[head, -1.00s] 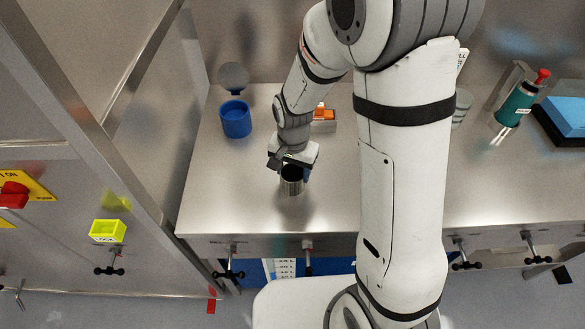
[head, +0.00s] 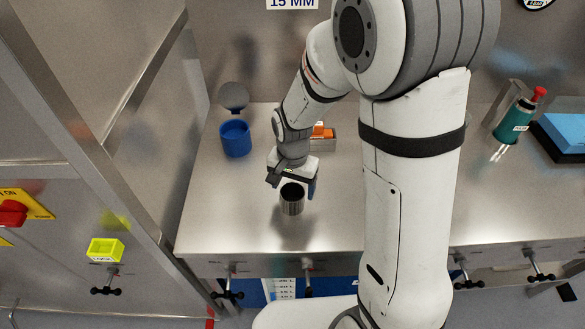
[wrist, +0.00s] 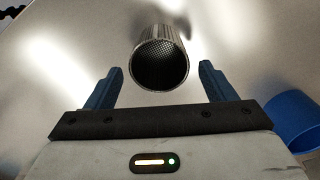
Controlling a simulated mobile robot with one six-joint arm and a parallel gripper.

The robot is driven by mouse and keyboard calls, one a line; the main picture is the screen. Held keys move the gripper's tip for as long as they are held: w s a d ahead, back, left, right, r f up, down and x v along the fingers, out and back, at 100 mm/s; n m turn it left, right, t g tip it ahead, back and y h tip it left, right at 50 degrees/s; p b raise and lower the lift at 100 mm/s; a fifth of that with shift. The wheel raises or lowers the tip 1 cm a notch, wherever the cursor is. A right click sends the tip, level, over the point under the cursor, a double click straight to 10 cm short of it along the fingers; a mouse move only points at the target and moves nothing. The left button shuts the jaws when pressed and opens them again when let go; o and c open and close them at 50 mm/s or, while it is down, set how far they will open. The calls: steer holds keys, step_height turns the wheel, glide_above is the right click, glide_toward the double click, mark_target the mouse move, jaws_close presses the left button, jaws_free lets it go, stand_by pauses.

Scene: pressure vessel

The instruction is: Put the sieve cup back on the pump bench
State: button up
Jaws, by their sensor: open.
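The sieve cup (head: 292,200) is a small dark metal cylinder with an open top, standing upright on the steel pump bench (head: 240,215). In the wrist view the sieve cup (wrist: 160,66) shows its perforated inside, just beyond and between the two blue fingertips. My gripper (head: 300,187) is open and empty, close behind the cup in the head view. In the wrist view my gripper (wrist: 160,82) has clear gaps between each finger and the cup; neither finger appears to touch it.
A blue cup (head: 235,138) stands at the bench's back left; it also shows in the wrist view (wrist: 298,118). A tray with orange items (head: 322,138) is behind my gripper. A green bottle (head: 515,120) and a blue block (head: 562,130) are at right. The front left bench top is clear.

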step_height(320, 180, up, 10)
steer(key=s+d+r+n+t, duration=0.1)
steer(key=s+d+r+n, duration=0.1)
steer(key=s+d+r, duration=0.2)
steer(key=s+d+r+n+t, duration=0.2)
steer(key=s+d+r+n, duration=0.1)
steer(key=s+d, duration=0.5)
steer(key=shift+s+d+r, duration=0.15)
steer(key=shift+s+r, duration=0.25)
steer(key=shift+s, duration=0.15)
stand_by(1.0)
